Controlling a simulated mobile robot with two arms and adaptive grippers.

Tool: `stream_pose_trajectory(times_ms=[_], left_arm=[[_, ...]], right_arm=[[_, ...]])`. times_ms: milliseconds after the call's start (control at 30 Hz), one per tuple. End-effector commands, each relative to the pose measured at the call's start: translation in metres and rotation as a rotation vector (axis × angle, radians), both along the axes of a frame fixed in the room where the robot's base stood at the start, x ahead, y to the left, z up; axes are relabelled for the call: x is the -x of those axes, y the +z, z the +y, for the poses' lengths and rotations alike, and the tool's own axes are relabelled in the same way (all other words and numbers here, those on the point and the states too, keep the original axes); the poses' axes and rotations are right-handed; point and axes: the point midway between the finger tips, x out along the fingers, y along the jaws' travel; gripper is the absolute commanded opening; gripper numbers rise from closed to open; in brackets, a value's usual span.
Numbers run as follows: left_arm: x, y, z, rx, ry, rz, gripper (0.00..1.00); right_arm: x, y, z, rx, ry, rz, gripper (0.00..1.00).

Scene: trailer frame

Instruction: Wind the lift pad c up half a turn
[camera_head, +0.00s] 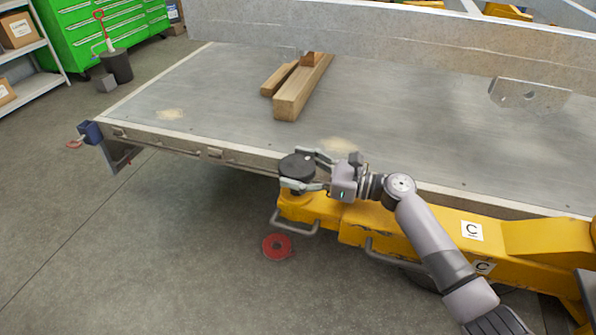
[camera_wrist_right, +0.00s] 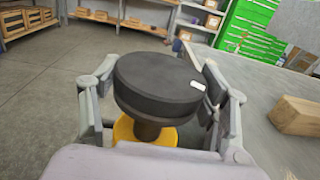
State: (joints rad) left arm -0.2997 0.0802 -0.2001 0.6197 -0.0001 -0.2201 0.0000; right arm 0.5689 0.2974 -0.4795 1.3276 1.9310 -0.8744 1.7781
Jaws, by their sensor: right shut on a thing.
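The lift pad c (camera_head: 297,166) is a round black disc on the end of the yellow lift arm (camera_head: 345,222), which carries labels with a C. The pad stands just beside the trailer frame's near edge. My right gripper (camera_head: 303,171) is shut on the pad, one finger on each side of it. My left gripper is not in view.
The grey trailer deck (camera_head: 220,90) lies behind the pad, with wooden beams (camera_head: 303,88) on it. Green cabinets (camera_head: 90,30) and a shelf (camera_head: 22,65) stand at the back left. The floor at left is clear.

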Motion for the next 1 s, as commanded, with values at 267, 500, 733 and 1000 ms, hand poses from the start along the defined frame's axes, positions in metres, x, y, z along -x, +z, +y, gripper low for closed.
stream_pose_trajectory(times_ms=[267,500,733,1000], left_arm=[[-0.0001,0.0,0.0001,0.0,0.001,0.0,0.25],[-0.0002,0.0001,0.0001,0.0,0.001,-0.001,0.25],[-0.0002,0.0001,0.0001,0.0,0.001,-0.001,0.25],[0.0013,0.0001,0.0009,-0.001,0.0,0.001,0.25]], right_arm=[[0.0012,-0.0034,0.0005,0.004,0.002,0.006,0.41],[0.0008,-0.0024,0.0003,0.003,0.001,0.004,0.85],[0.0005,-0.0014,0.0003,0.002,0.001,0.002,0.9],[0.0036,-0.002,-0.0093,0.003,-0.001,0.002,0.9]])
